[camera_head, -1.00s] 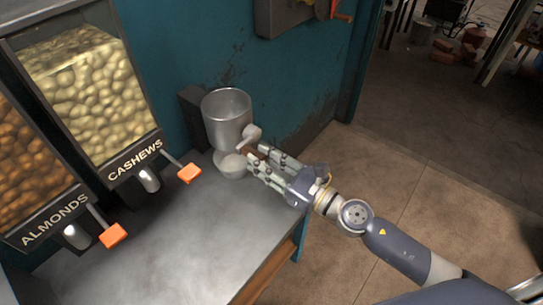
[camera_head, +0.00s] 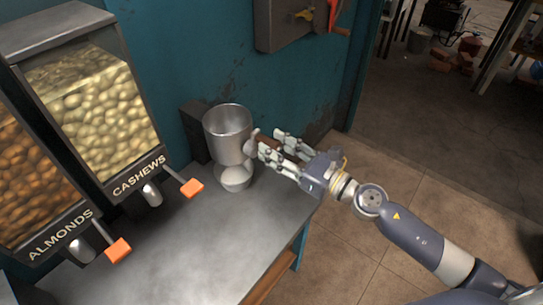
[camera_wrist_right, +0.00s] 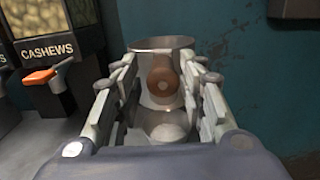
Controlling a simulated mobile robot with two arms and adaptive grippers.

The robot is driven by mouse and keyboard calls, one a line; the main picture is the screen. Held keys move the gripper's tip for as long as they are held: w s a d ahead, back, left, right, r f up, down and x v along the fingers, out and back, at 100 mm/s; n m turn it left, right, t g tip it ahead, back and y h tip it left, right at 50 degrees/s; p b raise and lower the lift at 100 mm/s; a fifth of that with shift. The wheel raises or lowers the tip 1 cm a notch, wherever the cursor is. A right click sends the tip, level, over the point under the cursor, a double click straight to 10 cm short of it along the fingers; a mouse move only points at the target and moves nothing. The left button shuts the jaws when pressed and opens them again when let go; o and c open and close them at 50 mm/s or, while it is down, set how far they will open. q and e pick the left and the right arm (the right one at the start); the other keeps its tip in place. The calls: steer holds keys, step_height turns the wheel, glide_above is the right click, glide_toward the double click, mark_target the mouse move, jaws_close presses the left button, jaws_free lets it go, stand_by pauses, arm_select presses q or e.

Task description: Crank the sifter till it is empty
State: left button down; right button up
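The sifter (camera_head: 228,134) is a grey metal cup standing against a dark bracket at the teal wall, and it also shows in the right wrist view (camera_wrist_right: 160,45). Its crank has a brown knob (camera_wrist_right: 163,76) on the side facing my right gripper. A small bowl (camera_head: 234,178) with pale contents sits below it on the counter. My right gripper (camera_head: 271,143) is at the crank, with its fingers on either side of the knob. They stand apart, with gaps visible in the wrist view. The inside of the sifter is not clear. My left gripper is not in view.
Dispensers of cashews (camera_head: 95,105) and almonds (camera_head: 22,170) with orange levers stand on the left. The grey counter (camera_head: 190,245) is clear in front of the sifter. A wall box (camera_head: 285,25) hangs above on the right. Open floor lies to the right.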

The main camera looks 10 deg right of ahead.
steer(key=shift+o, duration=0.7)
